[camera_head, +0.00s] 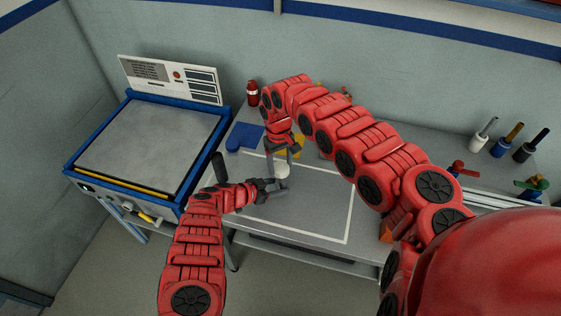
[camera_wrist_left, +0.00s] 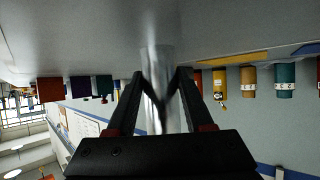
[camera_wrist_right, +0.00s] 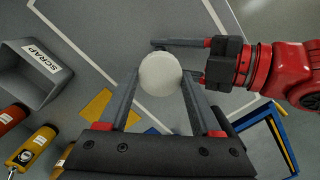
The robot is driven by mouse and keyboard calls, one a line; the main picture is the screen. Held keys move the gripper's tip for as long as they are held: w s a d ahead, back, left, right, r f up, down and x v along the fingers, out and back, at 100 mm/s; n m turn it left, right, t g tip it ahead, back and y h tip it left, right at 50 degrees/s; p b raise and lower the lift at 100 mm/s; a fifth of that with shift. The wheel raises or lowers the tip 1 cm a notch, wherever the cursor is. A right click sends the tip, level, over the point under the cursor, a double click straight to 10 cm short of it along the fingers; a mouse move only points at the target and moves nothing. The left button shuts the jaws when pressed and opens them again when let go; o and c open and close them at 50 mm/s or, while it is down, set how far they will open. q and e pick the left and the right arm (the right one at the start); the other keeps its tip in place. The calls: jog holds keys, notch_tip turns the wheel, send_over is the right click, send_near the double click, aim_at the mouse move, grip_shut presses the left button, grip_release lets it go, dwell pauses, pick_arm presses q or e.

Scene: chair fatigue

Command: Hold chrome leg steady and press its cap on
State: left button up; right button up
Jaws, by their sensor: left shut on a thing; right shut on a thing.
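The chrome leg (camera_wrist_left: 160,90) stands between the fingers of my left gripper (camera_wrist_left: 161,76), which is shut on it. In the head view my left gripper (camera_head: 272,190) reaches in from the left, low over the table. The round white cap (camera_wrist_right: 160,74) sits between the fingers of my right gripper (camera_wrist_right: 161,78), which is shut on it from above. In the head view the cap (camera_head: 282,171) is just above the left fingers. The cap hides the leg's top in the right wrist view, so I cannot tell whether it is seated.
A grey scrap bin (camera_wrist_right: 33,75) and several coloured bottles stand near the cap. A blue-framed machine (camera_head: 150,145) stands left of the table. Handled tools (camera_head: 509,138) are at the back right. The outlined table area (camera_head: 315,210) right of the grippers is clear.

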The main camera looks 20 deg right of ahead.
pick_arm(q)
jog(key=shift+s+f, duration=0.1)
jog(key=shift+f, duration=0.1)
pick_arm(e)
jog(key=shift+f, duration=0.2)
jog(key=o, duration=1.4)
pick_arm(q)
jog(key=o, duration=1.1)
jog(key=shift+r, duration=0.1)
jog(key=shift+c, duration=0.2)
pick_arm(e)
jog(key=r, duration=0.8)
jog(key=w+r, duration=0.1)
jog(key=r, duration=0.3)
jog(key=shift+a, duration=0.1)
